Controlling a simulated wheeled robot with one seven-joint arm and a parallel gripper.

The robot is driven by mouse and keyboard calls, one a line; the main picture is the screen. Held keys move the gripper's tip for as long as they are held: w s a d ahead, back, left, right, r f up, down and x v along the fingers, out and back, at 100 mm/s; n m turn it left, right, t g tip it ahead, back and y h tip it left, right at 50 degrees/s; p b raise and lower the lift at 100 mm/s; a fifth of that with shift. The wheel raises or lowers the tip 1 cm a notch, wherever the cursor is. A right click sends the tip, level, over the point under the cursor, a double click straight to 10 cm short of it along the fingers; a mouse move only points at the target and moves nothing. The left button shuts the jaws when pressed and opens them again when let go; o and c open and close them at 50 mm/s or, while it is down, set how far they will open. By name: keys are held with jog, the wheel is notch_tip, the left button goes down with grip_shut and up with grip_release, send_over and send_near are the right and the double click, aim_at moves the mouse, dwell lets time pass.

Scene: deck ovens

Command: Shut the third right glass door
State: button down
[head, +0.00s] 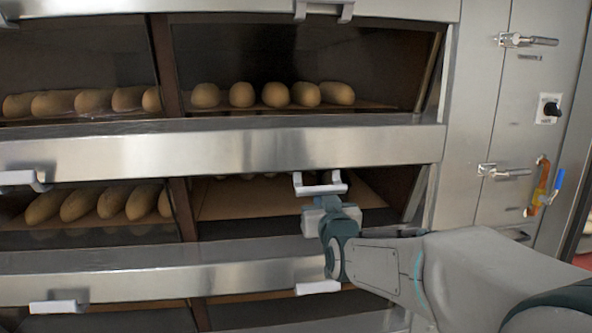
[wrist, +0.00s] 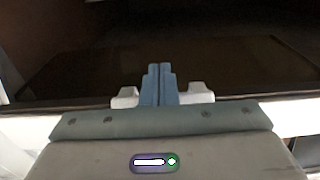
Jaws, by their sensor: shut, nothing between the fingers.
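The right-hand opening of the lower visible row (head: 290,203) shows a bare brown shelf, and my gripper (head: 322,192) is in front of it. A pale handle (head: 320,187) is at the top of this opening, right by my gripper's tip. In the wrist view the blue fingers (wrist: 158,85) are pressed together and empty. Pale handle ends (wrist: 201,92) show on both sides of them, with a dark interior beyond. I cannot tell whether the fingers touch the handle. The door's glass and its angle are hard to make out, partly hidden by my gripper and arm.
Loaves (head: 274,95) stand in the row above, and more loaves (head: 98,204) in the opening to the left. Steel bars (head: 230,150) run across between rows. Another pale handle (head: 317,287) is below. A steel side panel (head: 500,110) with latches and a knob is at right.

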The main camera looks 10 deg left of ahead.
aim_at(323, 190)
jog(key=shift+r, duration=0.1)
jog(key=shift+r+p, duration=0.55)
jog(key=shift+r, duration=0.65)
jog(key=shift+s+r, duration=0.15)
jog(key=shift+r, duration=0.4)
jog(key=f+b+v, duration=0.1)
jog(key=b+v, duration=0.3)
jog(key=v, duration=0.6)
jog(key=shift+f, duration=0.15)
